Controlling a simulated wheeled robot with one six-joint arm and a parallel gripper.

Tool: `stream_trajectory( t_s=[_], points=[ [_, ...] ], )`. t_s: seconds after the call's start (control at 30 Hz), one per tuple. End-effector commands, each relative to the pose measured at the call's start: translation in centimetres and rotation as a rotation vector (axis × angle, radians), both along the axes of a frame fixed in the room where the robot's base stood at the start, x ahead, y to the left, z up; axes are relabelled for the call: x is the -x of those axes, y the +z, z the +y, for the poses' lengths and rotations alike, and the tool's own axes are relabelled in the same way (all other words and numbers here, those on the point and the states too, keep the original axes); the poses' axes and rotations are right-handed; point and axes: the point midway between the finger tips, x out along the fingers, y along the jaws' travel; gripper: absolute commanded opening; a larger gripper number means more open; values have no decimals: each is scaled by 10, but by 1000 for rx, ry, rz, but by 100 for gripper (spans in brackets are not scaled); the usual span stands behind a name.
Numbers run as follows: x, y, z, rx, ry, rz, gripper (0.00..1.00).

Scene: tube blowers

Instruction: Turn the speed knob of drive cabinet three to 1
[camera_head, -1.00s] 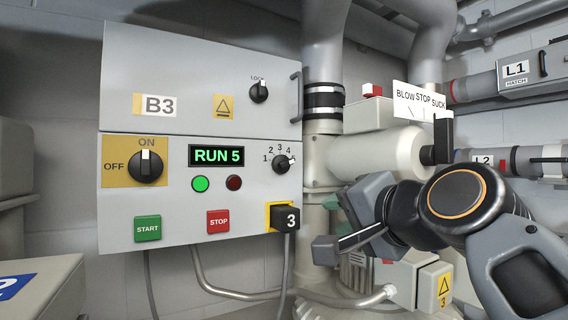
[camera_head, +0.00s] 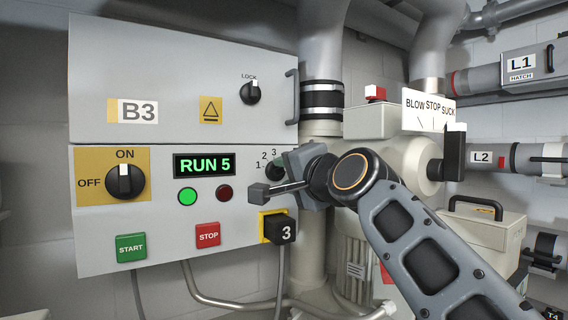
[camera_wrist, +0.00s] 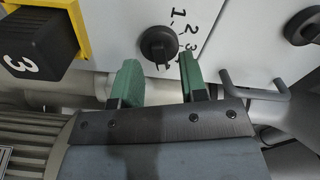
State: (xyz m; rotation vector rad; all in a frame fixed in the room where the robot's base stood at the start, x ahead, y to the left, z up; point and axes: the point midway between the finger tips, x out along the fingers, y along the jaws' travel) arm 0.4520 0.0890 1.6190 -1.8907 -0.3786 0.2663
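Drive cabinet three (camera_head: 185,120) is the grey panel marked B3, with a black plug (camera_head: 282,230) labelled 3 and a green display (camera_head: 204,164) reading RUN 5. Its black speed knob (camera_wrist: 159,46) shows in the wrist view just beyond the fingertips, with the numbers 1, 2 and 3 beside it. My gripper (camera_wrist: 158,78) is open, its two green fingers apart and nothing between them. The knob appears roughly centred between the fingers, and I see no contact. In the head view my gripper largely hides the knob and the higher numbers.
The selector switch (camera_head: 125,182), green START button (camera_head: 131,247) and red STOP button (camera_head: 208,233) are on the panel to the left. The LOCK knob (camera_head: 250,92) and a door handle (camera_head: 292,97) are above. A BLOW/STOP/SUCK valve lever (camera_head: 454,155) stands to the right.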

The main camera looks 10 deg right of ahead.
Motion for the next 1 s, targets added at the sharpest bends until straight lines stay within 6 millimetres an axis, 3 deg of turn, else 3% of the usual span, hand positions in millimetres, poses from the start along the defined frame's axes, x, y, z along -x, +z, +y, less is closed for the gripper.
stream_trajectory(
  t_s=[0.2,0.53,0.93,1.0],
  points=[
    [-12,1,6,1,1,-1,39],
    [-14,0,6,1,0,-1,39],
    [-14,0,6,1,0,-1,2],
    [-14,0,6,1,0,-1,0]
  ],
)
